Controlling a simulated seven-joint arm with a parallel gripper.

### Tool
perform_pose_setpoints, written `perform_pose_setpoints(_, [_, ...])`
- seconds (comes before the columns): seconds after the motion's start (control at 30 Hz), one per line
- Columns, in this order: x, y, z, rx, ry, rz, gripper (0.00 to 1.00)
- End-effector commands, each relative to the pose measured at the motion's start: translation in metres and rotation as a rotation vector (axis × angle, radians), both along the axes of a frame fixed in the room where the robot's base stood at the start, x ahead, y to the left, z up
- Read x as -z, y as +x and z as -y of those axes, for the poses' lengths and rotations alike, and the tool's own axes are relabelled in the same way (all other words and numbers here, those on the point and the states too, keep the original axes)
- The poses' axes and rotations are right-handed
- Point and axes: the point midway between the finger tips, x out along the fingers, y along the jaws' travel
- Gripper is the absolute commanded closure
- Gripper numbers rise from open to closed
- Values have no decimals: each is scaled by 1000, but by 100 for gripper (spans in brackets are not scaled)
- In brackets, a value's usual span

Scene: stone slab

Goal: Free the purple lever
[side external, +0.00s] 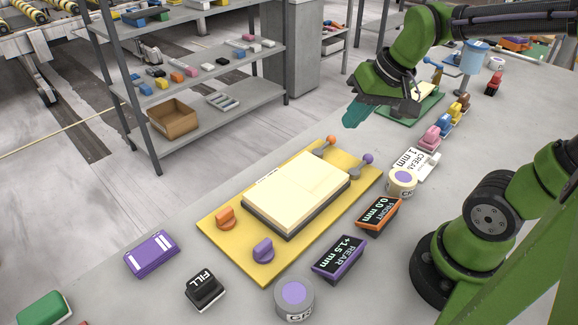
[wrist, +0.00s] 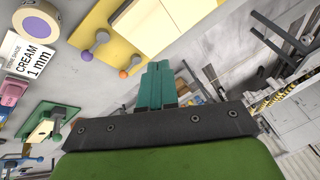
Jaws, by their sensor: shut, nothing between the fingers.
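The purple lever (side external: 368,159) is a purple ball on a grey pivot at the right corner of the yellow plate (side external: 215,235). It also shows in the wrist view (wrist: 102,37). An orange-balled lever (side external: 331,140) stands beside it, also in the wrist view (wrist: 123,74). A purple knob (side external: 263,250) and an orange knob (side external: 226,217) sit at the plate's near end. A cream block (side external: 298,188) lies on a dark base between knobs and levers. My gripper (side external: 354,118), with teal fingers (wrist: 155,85), is shut and empty, above and apart from the levers.
Displays reading REAR +1.5 mm (side external: 340,258) and FRONT 0.0 mm (side external: 379,213) stand along the plate's right side. A round tub (side external: 401,183) and a CREAM 1 mm card (side external: 414,164) are near the purple lever. A green fixture (side external: 408,110) stands behind my gripper.

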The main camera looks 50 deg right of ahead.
Motion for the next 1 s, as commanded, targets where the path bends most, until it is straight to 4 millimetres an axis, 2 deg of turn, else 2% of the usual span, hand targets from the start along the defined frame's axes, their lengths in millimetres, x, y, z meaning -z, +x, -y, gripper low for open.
perform_pose_setpoints(0.1, [8,25,23,20,-13,-98,100])
perform_pose_setpoints(0.4, [39,78,91,14,-42,-340,100])
perform_pose_setpoints(0.6, [69,103,141,-12,-46,-507,100])
perform_pose_setpoints(0.8, [96,119,184,-63,-39,-651,100])
perform_pose_setpoints(0.9, [97,125,196,-98,-39,-689,100])
perform_pose_setpoints(1.0, [84,129,198,-133,-42,-695,100])
